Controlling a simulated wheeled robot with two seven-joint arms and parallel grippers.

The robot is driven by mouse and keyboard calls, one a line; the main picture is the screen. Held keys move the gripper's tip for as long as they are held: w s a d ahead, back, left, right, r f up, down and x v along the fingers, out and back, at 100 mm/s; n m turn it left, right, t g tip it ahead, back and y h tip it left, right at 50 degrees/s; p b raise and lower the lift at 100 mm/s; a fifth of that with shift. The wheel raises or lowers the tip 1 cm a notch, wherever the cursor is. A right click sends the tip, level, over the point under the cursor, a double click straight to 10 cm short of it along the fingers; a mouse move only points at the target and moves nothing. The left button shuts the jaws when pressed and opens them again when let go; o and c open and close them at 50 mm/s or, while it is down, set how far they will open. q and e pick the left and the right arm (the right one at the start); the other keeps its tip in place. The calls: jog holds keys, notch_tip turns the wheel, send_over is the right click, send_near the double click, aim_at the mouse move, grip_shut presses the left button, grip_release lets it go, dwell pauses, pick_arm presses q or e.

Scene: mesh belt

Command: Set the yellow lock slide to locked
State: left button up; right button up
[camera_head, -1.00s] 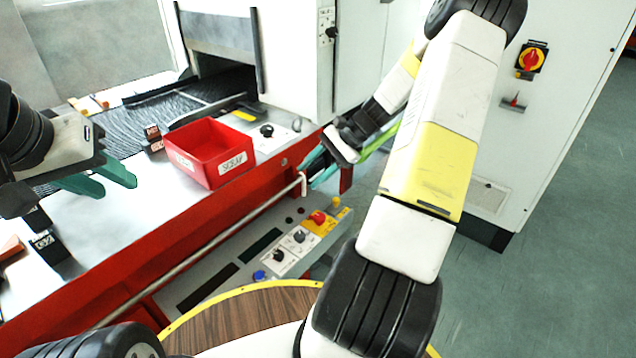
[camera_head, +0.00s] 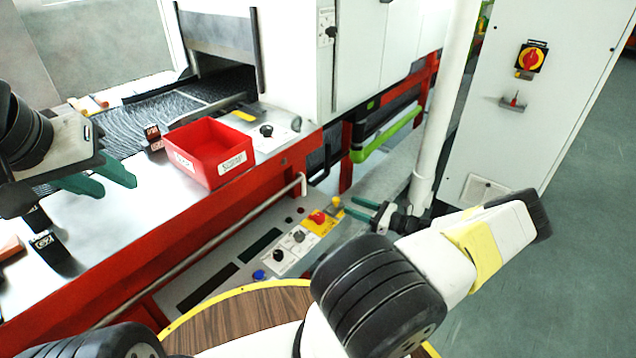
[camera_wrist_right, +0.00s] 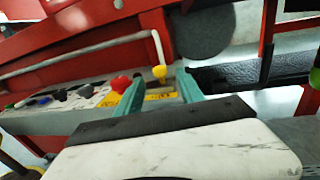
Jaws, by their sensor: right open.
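A small yellow piece, which looks like the lock slide (camera_head: 337,201), stands at the right end of the sloping control panel, beside a red mushroom button (camera_head: 317,216) on a yellow plate. In the right wrist view the yellow slide (camera_wrist_right: 160,73) shows between and beyond my fingertips. My right gripper (camera_head: 350,206) is open, its teal fingers pointing left at the slide, close to it; I cannot tell whether they touch. Which position the slide is in is too small to tell. My left gripper (camera_head: 118,186) is open and empty above the metal table at the left.
A red scrap bin (camera_head: 210,150) stands on the table near the mesh belt (camera_head: 135,125). A handrail (camera_head: 230,233) runs along the red front above the panel. A white post (camera_head: 440,110) and a cabinet with a red rotary switch (camera_head: 531,61) stand at the right.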

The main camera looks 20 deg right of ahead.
aim_at(336, 198)
jog(key=x, duration=0.7)
jog(key=shift+w+a, duration=0.15)
grip_shut()
dwell(1.2)
